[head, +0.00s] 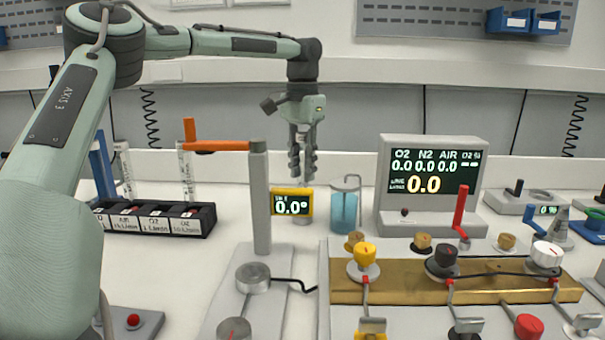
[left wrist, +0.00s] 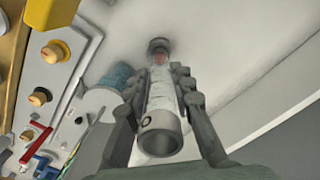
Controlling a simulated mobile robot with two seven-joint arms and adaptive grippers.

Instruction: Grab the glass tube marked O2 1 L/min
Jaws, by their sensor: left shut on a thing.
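My left gripper (head: 301,165) points down behind the small yellow angle display, its fingers close together. In the left wrist view the gripper (left wrist: 162,95) is shut around a clear glass tube (left wrist: 161,90) with a grey ring at its near end and a little red near its far end. I cannot read a marking on this tube. A black rack (head: 205,222) at the left has several labelled places; one label (head: 153,224) seems to read O2 1 L/min. Two clear tubes stand at the rack, one behind its left part (head: 127,172) and one nearer its right (head: 186,175). My right gripper is not in view.
A grey post with an orange arm (head: 217,145) stands before the gripper. The yellow display (head: 292,204), a blue-filled jar (head: 343,211) and a gas monitor (head: 433,180) are close by. A brass manifold (head: 405,287) with knobs fills the front right.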

